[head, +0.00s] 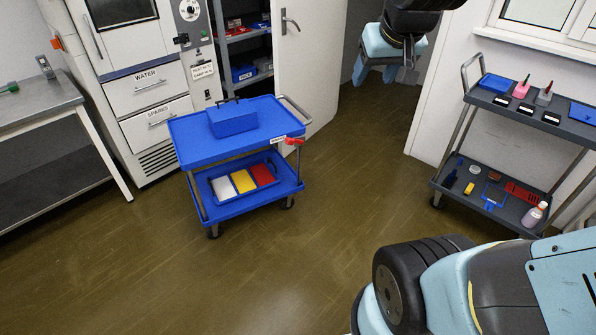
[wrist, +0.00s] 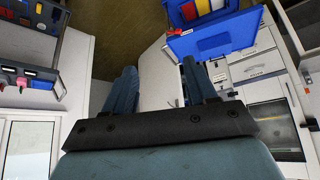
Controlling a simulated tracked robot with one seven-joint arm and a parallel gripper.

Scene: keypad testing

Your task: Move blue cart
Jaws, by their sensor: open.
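The blue cart (head: 190,150) stands on the brown floor left of centre in the head view, in front of an open white door. A blue box with a dark handle (head: 232,118) sits on its top shelf. White, yellow and red bins (head: 243,181) sit on its lower shelf. Its grey push handle (head: 297,108) is at the right end, above a red part (head: 294,142). The cart also shows inverted at the upper right of the wrist view (wrist: 215,40). My gripper (wrist: 159,68) is open and empty, raised right of the cart and apart from it.
A grey two-shelf cart (head: 517,105) with bottles and small parts stands at the right wall. A white cabinet (head: 150,90) stands close behind the blue cart, and a metal bench (head: 40,110) is at left. The open door (head: 300,55) is near the handle. Floor in front is clear.

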